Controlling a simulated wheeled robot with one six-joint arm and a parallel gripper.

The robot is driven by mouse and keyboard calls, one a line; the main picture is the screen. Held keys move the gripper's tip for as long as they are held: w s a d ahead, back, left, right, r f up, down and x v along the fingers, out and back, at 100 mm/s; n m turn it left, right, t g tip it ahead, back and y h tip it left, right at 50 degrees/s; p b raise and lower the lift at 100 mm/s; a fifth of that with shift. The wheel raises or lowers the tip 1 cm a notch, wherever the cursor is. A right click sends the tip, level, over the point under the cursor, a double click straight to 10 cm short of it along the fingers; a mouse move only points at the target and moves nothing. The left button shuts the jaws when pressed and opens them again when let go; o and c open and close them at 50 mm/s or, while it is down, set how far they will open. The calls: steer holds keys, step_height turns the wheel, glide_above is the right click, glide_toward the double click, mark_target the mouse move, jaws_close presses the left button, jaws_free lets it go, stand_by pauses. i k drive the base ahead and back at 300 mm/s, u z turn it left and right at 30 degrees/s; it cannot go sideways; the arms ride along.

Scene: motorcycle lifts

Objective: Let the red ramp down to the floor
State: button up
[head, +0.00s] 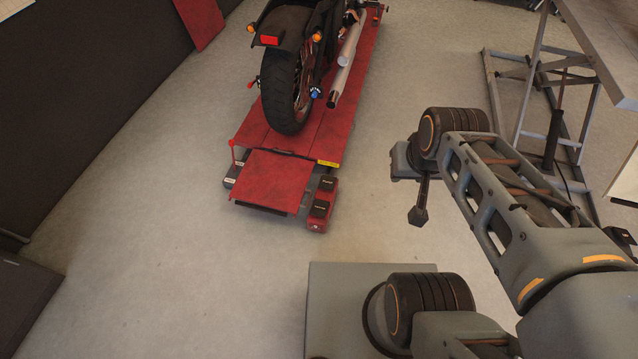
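The red ramp (268,182) is a flat flap at the near end of the red motorcycle lift (345,115). It sticks out toward me from the platform's end, and its near edge looks a little above the floor with shadow under it. I cannot tell its exact tilt. My gripper (418,214) hangs at the end of my arm, to the right of the ramp and well apart from it. Only a dark finger-like part with a blocky tip shows, so its opening cannot be made out. It touches nothing that I can see.
A motorcycle (290,75) stands on the lift, rear wheel toward me. A red pedal unit (321,207) with black pads sits right of the ramp. A grey lift frame (535,75) stands at right, a dark wall (75,90) at left. The floor (165,255) in front is clear.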

mark_target(272, 181)
steer(key=u, duration=0.45)
steer(key=i, duration=0.9)
steer(key=u, duration=0.7)
